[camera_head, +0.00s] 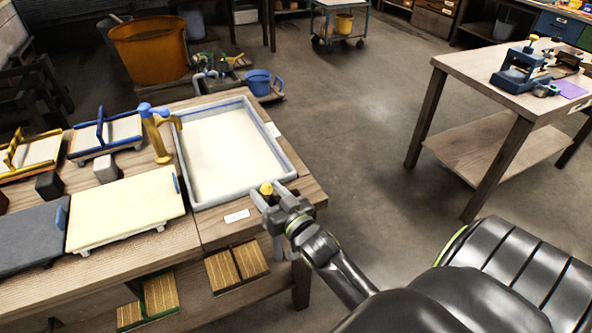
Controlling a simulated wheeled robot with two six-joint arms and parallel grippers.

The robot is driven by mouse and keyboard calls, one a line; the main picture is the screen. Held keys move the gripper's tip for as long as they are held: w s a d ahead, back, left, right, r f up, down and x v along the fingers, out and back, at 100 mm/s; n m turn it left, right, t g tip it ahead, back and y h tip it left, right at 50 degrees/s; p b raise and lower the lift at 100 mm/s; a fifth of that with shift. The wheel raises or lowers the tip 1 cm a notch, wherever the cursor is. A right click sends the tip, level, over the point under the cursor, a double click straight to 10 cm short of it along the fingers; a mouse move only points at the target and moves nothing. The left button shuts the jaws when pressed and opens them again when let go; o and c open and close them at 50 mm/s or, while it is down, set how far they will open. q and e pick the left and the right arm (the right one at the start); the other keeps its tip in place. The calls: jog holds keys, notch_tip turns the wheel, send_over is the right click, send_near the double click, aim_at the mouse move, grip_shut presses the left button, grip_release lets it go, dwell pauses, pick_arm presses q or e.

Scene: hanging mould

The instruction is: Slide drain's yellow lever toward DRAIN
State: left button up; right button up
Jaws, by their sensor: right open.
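The drain's yellow lever (266,188) shows as a small yellow knob at the front right corner of the pale vat (240,150). My right gripper (264,197) is at this corner, open, with its fingers around or right beside the knob; I cannot tell whether they touch it. The gripper hides the lower part of the lever and the drain body. A small white label (237,216) lies on the table just left of the gripper; its writing is too small to read. My left gripper is not in view.
A yellow tap (157,140) with a blue top stands at the vat's left edge. Moulds and a cream board (125,208) cover the wooden table to the left. An orange tub (150,50) stands behind. The floor right of the table is clear.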

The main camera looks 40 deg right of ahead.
jog(key=s+b, duration=0.2)
jog(key=s, duration=1.1)
jog(key=shift+s+a+b, duration=0.2)
jog(key=shift+a+b, duration=0.1)
jog(key=shift+b, duration=0.1)
jog(key=s+d+f+g+p, duration=0.1)
jog(key=s+f+g, duration=0.25)
jog(key=f, duration=1.15)
jog(key=s+d+f+g+p, duration=0.2)
jog(key=f+g, duration=0.2)
jog(key=f, duration=1)
jog(key=s+f+n+g+p, duration=0.1)
jog(key=s+f+g, duration=0.3)
jog(key=s+f, duration=0.5)
jog(key=s+a+f+n+g+p, duration=0.1)
jog(key=s+f+g, duration=0.4)
jog(key=s+f, duration=0.4)
jog(key=s, duration=0.6)
jog(key=shift+s+a, duration=0.2)
jog(key=shift+s, duration=0.1)
